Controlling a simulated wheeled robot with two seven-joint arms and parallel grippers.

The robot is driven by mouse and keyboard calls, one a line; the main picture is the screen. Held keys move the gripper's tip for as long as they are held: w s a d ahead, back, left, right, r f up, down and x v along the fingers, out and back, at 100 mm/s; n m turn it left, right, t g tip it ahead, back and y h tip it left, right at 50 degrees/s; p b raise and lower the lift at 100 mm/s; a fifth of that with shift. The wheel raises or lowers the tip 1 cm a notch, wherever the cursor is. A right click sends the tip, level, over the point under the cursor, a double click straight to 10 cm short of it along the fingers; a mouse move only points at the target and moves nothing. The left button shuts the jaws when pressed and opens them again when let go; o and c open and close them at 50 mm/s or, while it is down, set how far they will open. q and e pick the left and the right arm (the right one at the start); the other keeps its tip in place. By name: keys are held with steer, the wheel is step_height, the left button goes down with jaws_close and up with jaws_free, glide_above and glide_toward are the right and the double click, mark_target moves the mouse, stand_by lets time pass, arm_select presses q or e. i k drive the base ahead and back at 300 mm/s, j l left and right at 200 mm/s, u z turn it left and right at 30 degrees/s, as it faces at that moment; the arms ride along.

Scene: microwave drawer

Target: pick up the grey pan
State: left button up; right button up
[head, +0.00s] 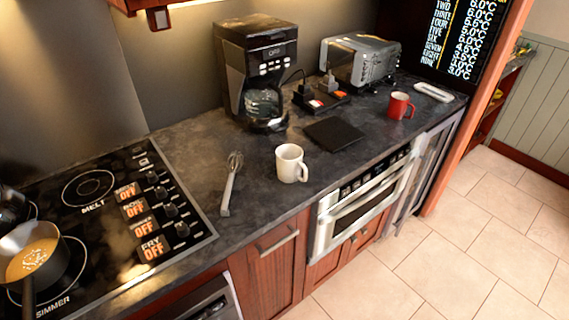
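A grey pan (62,272) sits on the front left part of the black stove at the left edge of the head view. It holds an orange-brown liquid with pale specks. Its dark handle points toward the bottom of the picture and is cut off by the frame edge. Neither of my grippers shows in this view.
The stove (190,222) has knobs along its right side. A whisk (232,180), a white mug (290,163), a coffee maker (258,70), a black flat pad (334,133), a red mug (400,105) and a toaster (360,62) stand on the dark counter. The tiled floor (470,240) at right is clear.

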mark_target(33, 284)
steer(key=u, duration=1.85)
steer(key=i+l+u, duration=0.1)
steer(key=l, duration=0.3)
steer(key=l+u, duration=0.15)
steer(key=l, duration=0.3)
